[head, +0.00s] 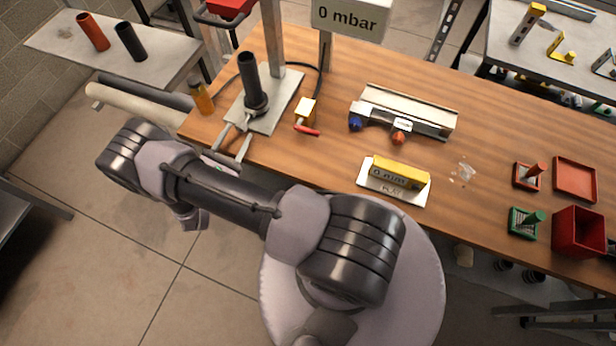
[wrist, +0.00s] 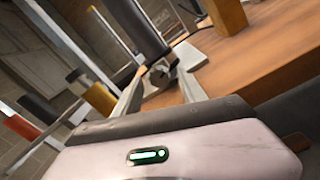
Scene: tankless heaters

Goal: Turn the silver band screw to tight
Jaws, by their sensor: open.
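A black upright pipe (head: 249,72) stands on a grey metal plate (head: 284,98) at the bench's left end, with a dark collar (head: 257,103) around its foot. In the wrist view, a small grey round piece (wrist: 158,74) at the pipe's foot lies just beyond my fingertips; it looks like the silver band screw, but its setting cannot be read. My gripper (head: 237,133) is open and empty at the plate's front edge. In the wrist view its two fingers (wrist: 161,84) stand apart, either side of the grey piece, with no clear contact.
A post carries a "0 mbar" sign (head: 347,17). A fixture with blue and orange knobs (head: 408,108) lies farther right. Bare wood lies between.

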